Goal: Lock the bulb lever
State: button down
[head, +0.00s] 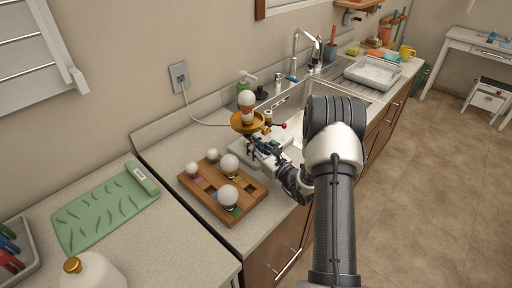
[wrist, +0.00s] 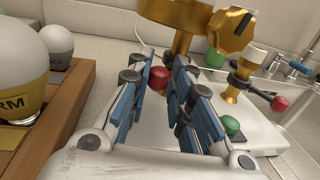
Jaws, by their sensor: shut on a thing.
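A brass bulb tester (head: 239,124) stands on a white base (wrist: 262,135) on the counter, with a white bulb (head: 246,98) upright in it. In the wrist view its brass post and dish (wrist: 183,14) show at the top. My gripper (head: 254,150), reaching in at the base's near left side, has its blue-padded fingers (wrist: 166,66) around a red knob (wrist: 158,78), which I take as the bulb lever's end. The rest of that lever is hidden behind the fingers. A second red knob (wrist: 285,103) sits on a dark arm at the right.
A wooden tray (head: 199,203) with several bulbs stands close on the left. A green soap bottle (head: 245,84) is behind the tester. The sink (head: 290,95) lies to the right. A green mat (head: 105,211) lies far left.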

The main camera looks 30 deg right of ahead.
jog(key=shift+a, duration=0.3)
jog(key=c, duration=1.5)
grip_release()
jog(key=shift+w+a, duration=0.1)
jog(key=shift+w, duration=0.05)
jog(key=shift+c, duration=0.2)
jog(key=shift+s+d, duration=0.25)
jog(key=s, duration=0.3)
jog(key=s+d, duration=0.1)
jog(key=s, duration=0.7)
jog(key=shift+s+d, duration=0.2)
jog(key=shift+d, duration=0.2)
